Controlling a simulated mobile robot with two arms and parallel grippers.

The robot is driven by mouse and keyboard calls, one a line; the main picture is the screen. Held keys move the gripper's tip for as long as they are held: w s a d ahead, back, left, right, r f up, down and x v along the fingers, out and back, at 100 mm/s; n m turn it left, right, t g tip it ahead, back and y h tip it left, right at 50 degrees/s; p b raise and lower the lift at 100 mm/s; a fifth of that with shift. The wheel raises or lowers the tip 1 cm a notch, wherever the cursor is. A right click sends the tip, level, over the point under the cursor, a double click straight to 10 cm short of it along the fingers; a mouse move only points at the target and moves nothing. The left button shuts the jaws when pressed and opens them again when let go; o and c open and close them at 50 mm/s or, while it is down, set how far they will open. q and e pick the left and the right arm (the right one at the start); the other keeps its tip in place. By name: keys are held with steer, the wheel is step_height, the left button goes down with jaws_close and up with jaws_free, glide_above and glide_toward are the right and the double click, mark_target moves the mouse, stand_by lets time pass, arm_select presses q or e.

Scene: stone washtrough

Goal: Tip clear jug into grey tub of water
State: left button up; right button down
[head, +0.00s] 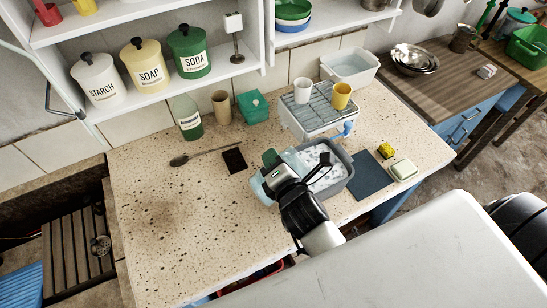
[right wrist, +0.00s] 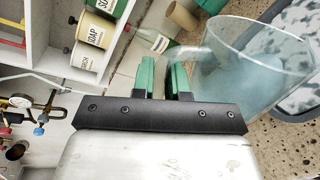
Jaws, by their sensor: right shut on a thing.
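The clear jug (head: 258,188) is pale blue and see-through, at the left end of the grey tub (head: 342,184) in the head view. The tub stands on the speckled worktop, with pale, patchy contents. My right gripper (head: 285,168) is shut on the jug and partly hides it and the tub. In the right wrist view the jug (right wrist: 245,72) is beside the green fingertips (right wrist: 164,78), its wide mouth overlapping the tub (right wrist: 296,92). The jug's exact tilt and any pouring cannot be told. My left gripper is not in view.
A rack (head: 318,98) with two cups stands behind the tub, its blue tap (head: 347,130) close to it. A dark blue mat (head: 369,172), yellow sponge (head: 386,151) and soap dish (head: 403,170) lie right. A spoon (head: 190,158) and dark square (head: 234,160) lie left. The front-left worktop is clear.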

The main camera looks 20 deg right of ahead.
mark_target(290, 157)
steer(key=shift+w+d+f+m+p, duration=0.15)
steer(key=shift+d+m+p, duration=0.3)
steer(key=shift+d+m, duration=0.5)
steer(key=shift+d, duration=0.1)
stand_by(0.7)
steer(key=shift+d+m+y+p, duration=0.25)
steer(key=shift+d+y+p, duration=0.1)
steer(key=shift+d+y, duration=0.05)
steer(key=shift+d+f+m, duration=0.15)
steer(key=shift+d+m, duration=0.35)
steer(key=shift+d, duration=0.15)
steer(key=shift+a, duration=0.1)
